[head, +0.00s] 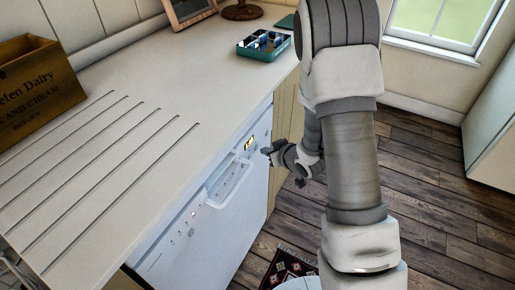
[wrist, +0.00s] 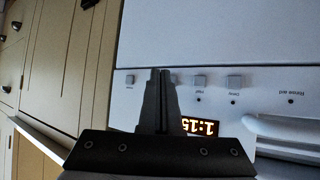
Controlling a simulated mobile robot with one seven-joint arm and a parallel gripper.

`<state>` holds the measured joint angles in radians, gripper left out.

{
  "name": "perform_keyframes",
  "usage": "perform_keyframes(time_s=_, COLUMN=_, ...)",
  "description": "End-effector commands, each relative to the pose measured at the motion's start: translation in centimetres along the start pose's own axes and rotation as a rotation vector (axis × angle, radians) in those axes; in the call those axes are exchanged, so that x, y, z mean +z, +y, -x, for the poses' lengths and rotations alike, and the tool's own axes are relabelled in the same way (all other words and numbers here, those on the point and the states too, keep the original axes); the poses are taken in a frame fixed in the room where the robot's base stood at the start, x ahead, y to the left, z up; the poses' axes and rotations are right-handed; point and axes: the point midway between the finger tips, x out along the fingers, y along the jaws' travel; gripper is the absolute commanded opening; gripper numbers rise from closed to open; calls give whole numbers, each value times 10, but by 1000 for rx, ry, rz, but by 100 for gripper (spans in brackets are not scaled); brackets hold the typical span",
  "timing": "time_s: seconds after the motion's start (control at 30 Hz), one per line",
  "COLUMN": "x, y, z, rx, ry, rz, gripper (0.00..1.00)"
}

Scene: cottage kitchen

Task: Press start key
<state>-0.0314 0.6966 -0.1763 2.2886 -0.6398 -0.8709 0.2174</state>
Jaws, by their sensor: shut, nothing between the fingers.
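A white dishwasher (head: 228,186) sits under the worktop, with a control panel along its top front. In the wrist view, a row of small square keys shows upside down: one key (wrist: 129,80) left of my fingers and two keys, (wrist: 198,80) and (wrist: 233,82), to the right. Part of another key may show right beside the fingertips. The labels are too small to tell which is start. A lit display (wrist: 200,127) reads 1:15, partly hidden by my fingers. My gripper (wrist: 160,71) is shut and empty, in front of the panel; contact cannot be told. In the head view, my gripper (head: 267,152) is beside the panel's right end.
The handle recess (head: 228,178) is left of my gripper. On the worktop (head: 175,75) stand a teal box (head: 263,45) and a wooden crate (head: 38,83). Floor to the right (head: 440,190) is open. A patterned rug (head: 288,270) lies below.

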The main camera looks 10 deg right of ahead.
Motion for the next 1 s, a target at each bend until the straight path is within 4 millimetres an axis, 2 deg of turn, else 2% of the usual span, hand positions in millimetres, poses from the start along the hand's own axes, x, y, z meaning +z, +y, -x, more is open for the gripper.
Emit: perform_keyframes(time_s=1.0, x=-6, y=-6, z=-8, rx=0, ry=1, rz=1, gripper=0)
